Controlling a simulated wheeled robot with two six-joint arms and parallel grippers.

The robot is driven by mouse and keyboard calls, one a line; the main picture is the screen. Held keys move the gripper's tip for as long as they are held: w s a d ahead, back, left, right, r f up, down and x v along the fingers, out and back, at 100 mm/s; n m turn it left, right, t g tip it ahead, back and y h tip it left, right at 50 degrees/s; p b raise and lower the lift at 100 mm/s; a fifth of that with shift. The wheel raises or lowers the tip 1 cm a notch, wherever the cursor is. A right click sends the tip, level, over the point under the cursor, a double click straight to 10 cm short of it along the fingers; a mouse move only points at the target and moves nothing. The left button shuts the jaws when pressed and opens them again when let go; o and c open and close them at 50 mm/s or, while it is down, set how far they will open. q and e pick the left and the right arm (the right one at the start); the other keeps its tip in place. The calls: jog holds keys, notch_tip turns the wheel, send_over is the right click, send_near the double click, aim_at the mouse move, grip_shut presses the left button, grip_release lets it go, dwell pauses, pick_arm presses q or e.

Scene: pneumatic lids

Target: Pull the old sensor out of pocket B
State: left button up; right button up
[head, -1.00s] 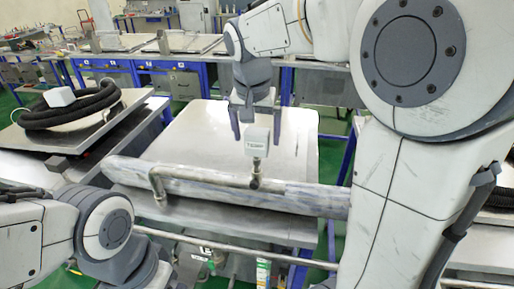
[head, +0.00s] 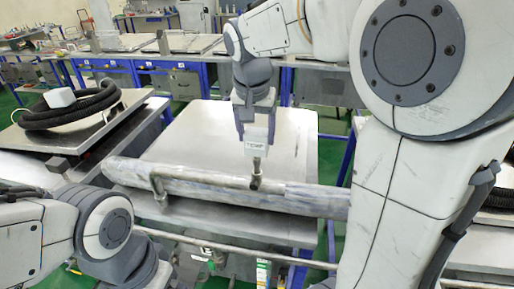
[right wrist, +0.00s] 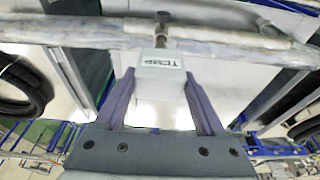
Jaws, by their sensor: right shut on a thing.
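The sensor (head: 257,148) is a white box marked TEMP on a thin metal stem, upright above the wrapped pipe. It also shows in the right wrist view (right wrist: 160,62). Its stem goes down to a metal fitting (head: 256,183) on the pipe; I cannot tell how deep it sits. No letter B is readable at the fitting. My right gripper (head: 256,136) is shut on the sensor box, with one finger on each side; the gripper also shows in the right wrist view (right wrist: 160,74). My left arm is at the lower left, its gripper out of view.
The silvery wrapped pipe (head: 205,188) runs across the front of a bare metal table (head: 200,140). A coiled black hose (head: 65,110) lies on the left table. A thinner metal pipe (head: 200,243) runs below.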

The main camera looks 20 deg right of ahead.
jog(key=shift+r+p, duration=1.8)
jog(key=shift+r, duration=0.65)
jog(key=shift+r+p, duration=2.3)
jog(key=shift+r, duration=0.2)
